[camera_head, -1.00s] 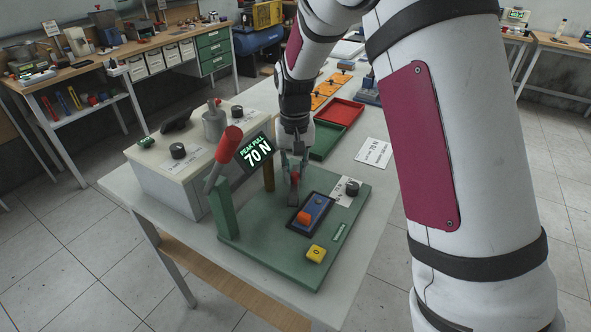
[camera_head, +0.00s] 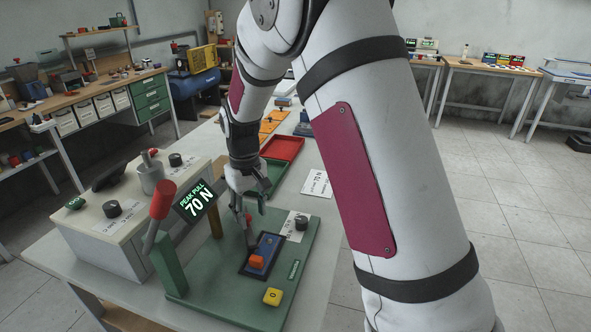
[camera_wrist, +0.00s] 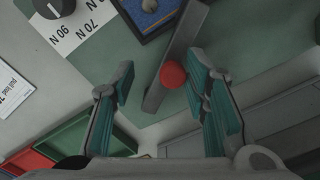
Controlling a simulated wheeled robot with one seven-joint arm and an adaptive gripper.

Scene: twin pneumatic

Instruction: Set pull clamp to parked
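A grey bar (camera_head: 250,237) with a red knob (camera_head: 248,217) stands on the green board (camera_head: 220,290). No readable label marks it as the pull clamp. In the wrist view the bar (camera_wrist: 178,55) slants between my fingers, with the red knob (camera_wrist: 173,74) facing the camera. A larger lever with a red handle (camera_head: 162,200) leans on a green post (camera_head: 167,266) at the board's left.
A display (camera_head: 196,203) reads "PEAK PULL 70 N". On the board are an orange switch (camera_head: 256,262), a yellow button (camera_head: 272,297) and a black dial (camera_head: 301,222) beside a force label. Left is a cream box (camera_head: 112,232); behind are red (camera_head: 284,149) and green trays.

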